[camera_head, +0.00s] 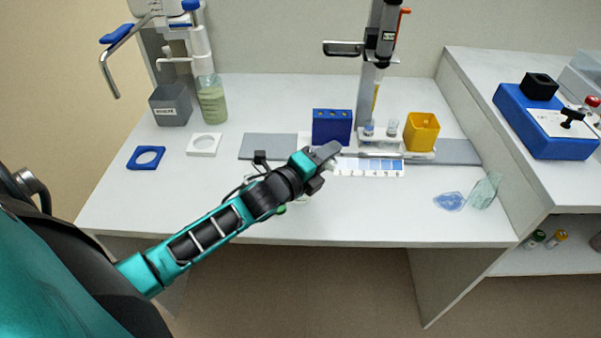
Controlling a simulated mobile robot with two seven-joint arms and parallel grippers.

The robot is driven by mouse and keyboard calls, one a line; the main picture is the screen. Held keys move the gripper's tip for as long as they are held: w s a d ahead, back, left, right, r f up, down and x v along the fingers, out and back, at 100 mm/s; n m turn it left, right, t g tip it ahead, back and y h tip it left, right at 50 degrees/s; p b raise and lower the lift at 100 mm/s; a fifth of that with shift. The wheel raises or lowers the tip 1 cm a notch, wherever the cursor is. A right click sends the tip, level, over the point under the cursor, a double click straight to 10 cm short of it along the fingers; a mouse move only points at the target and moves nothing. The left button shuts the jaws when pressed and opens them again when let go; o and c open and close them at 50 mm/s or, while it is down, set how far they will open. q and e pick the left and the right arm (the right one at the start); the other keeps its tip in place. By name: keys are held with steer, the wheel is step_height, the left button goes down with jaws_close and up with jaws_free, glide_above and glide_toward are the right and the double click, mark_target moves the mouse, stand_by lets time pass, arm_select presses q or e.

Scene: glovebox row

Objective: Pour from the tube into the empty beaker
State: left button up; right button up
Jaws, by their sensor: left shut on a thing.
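My left gripper (324,156) is over the middle of the white bench, just in front of the blue rack. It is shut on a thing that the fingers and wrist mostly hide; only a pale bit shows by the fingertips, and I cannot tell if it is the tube. A clear glass vessel (486,190), seemingly an empty beaker, is at the bench's right front. A clear blue patch or piece (450,202) lies beside it. A larger beaker (211,100) at the back left holds greenish liquid. My right gripper is not in view.
The blue rack (332,127), small vials (392,127) and a yellow cup (421,131) stand at the back middle, by a stand (372,70). A blue-marked card (382,167) lies before them. A grey box (170,104) is at left.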

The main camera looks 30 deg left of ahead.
arm_select(q)
steer(key=shift+r+n, duration=0.25)
steer(key=shift+n, duration=0.25)
stand_by(1.7)
steer(key=f+m+g+y, duration=0.1)
steer(key=f+m, duration=0.1)
steer(key=m, duration=0.1)
steer(key=d+f+m+g+y+p, duration=0.1)
steer(key=f+m+y, duration=0.1)
steer(key=m, duration=0.2)
steer(key=d+f+m+g+y, duration=0.1)
steer(key=f+m, duration=0.1)
steer(key=m, duration=0.1)
steer(key=shift+w+d+f+y+p, duration=0.1)
steer(key=shift+w+f+y+p, duration=0.2)
steer(key=shift+f, duration=0.1)
steer(key=shift+d+f+m+y+p, duration=0.15)
steer(key=shift+d+f+m+y, duration=0.15)
steer(key=shift+f+m, duration=0.2)
steer(key=shift+d+f+m+y+p, duration=0.15)
steer(key=shift+f+m+y, duration=0.15)
steer(key=shift+f+m, duration=0.2)
